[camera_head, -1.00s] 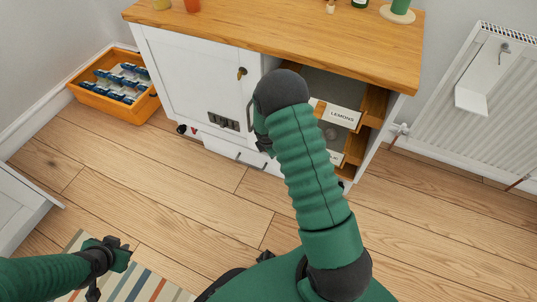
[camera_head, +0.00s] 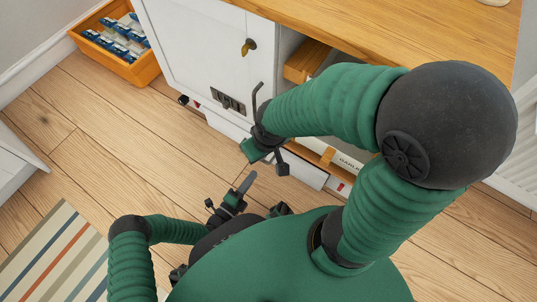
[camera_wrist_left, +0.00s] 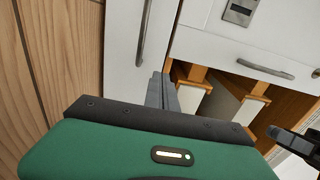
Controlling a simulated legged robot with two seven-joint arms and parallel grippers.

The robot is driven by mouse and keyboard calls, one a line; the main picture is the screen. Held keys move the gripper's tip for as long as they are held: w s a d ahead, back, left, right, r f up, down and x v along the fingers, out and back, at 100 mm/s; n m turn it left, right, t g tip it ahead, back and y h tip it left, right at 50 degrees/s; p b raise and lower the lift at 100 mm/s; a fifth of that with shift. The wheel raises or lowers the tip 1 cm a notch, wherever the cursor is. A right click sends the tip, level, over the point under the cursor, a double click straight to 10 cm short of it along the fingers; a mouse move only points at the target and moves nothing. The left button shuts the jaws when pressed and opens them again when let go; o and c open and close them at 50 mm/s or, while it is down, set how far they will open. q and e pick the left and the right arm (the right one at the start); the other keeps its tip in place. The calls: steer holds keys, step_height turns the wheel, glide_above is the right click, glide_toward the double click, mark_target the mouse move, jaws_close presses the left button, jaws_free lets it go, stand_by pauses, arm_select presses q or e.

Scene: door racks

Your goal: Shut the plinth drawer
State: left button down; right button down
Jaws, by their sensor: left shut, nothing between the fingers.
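The plinth drawer (camera_head: 304,171) is the low white front at the cabinet's foot, just above the floor. It seems to stand out from the cabinet, but how far is hard to judge, and my right arm covers its middle. In the left wrist view a white front with a bar handle (camera_wrist_left: 143,38) beside the floor looks like the same drawer. My left gripper (camera_head: 247,183) is shut and empty, low over the floor in front of the drawer; its fingers also show in the left wrist view (camera_wrist_left: 160,88). My right gripper (camera_head: 268,158) hangs before the drawer; its jaws are unclear.
The white cabinet (camera_head: 190,45) has a wooden top (camera_head: 410,30) and an open bay with wooden drawers (camera_head: 307,62) behind my right arm. An orange crate (camera_head: 143,70) stands left of it. A striped rug (camera_head: 45,255) lies at lower left. The floor between is clear.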

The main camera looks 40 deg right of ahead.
arm_select(q)
steer(key=b+x, duration=0.1)
steer(key=x, duration=0.2)
steer(key=b+x, duration=0.2)
steer(key=x, duration=0.2)
steer(key=b+x, duration=0.2)
steer(key=x, duration=0.1)
steer(key=shift+d+f, duration=0.15)
steer(key=shift+f, duration=0.2)
steer(key=shift+w+d+r, duration=0.15)
steer(key=shift+d, duration=0.25)
